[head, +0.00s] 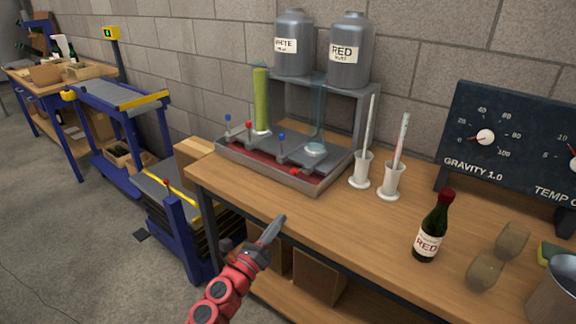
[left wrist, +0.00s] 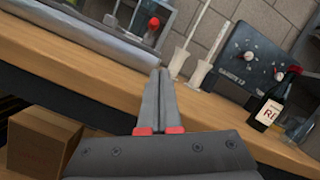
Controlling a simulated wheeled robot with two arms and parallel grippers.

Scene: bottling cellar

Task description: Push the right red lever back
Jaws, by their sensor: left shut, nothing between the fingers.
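The right red lever (head: 295,171) is on the front right of the dispensing stand, its knob low and tipped toward the front rim of the tray (head: 318,184). A red knob also shows in the left wrist view (left wrist: 154,22), beyond my fingertips. The right blue lever (head: 281,136) stands upright behind it. The left red lever (head: 249,125) and left blue lever (head: 228,117) are further left, both upright. My left gripper (head: 281,220) is shut and empty, in front of the bench edge, short of the tray and apart from the levers; its closed fingers show in the left wrist view (left wrist: 161,74).
WHITE (head: 293,45) and RED (head: 344,50) tanks stand above a green-filled cylinder (head: 261,100) and a clear one (head: 318,118). Two white holders (head: 361,170) with tubes stand right of the tray. A RED bottle (head: 432,235), glasses (head: 485,270) and gauge board (head: 500,135) are further right.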

